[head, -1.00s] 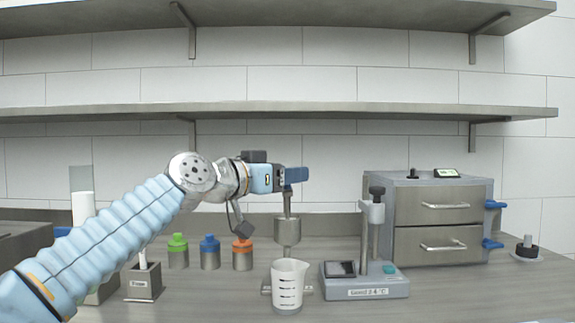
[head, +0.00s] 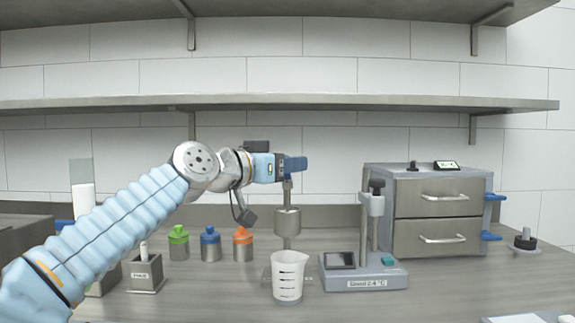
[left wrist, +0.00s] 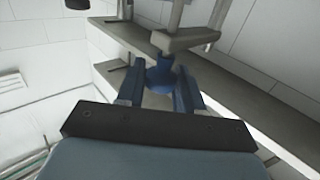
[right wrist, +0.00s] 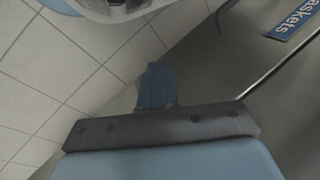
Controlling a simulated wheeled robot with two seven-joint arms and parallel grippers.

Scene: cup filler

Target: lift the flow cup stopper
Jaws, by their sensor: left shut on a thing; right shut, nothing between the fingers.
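The flow cup (head: 287,222) is a grey metal cup held up above a white measuring beaker (head: 289,278) with black marks. My left gripper (head: 293,166) is above the cup, shut on the top of the stopper (head: 287,194), a slim grey upright rod that runs down to the cup. The lower end of the stopper is hidden, so I cannot tell how deep it sits. In the left wrist view a rounded blue piece (left wrist: 162,76) lies between the fingers. My right gripper (right wrist: 155,85) shows only in the right wrist view, shut and empty.
Green (head: 179,243), blue (head: 210,244) and orange-topped (head: 243,244) bottles stand left of the beaker. A grey device with a post (head: 363,272) stands right of it. A drawer cabinet (head: 437,215) is further right. A shelf (head: 300,104) runs above the arm.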

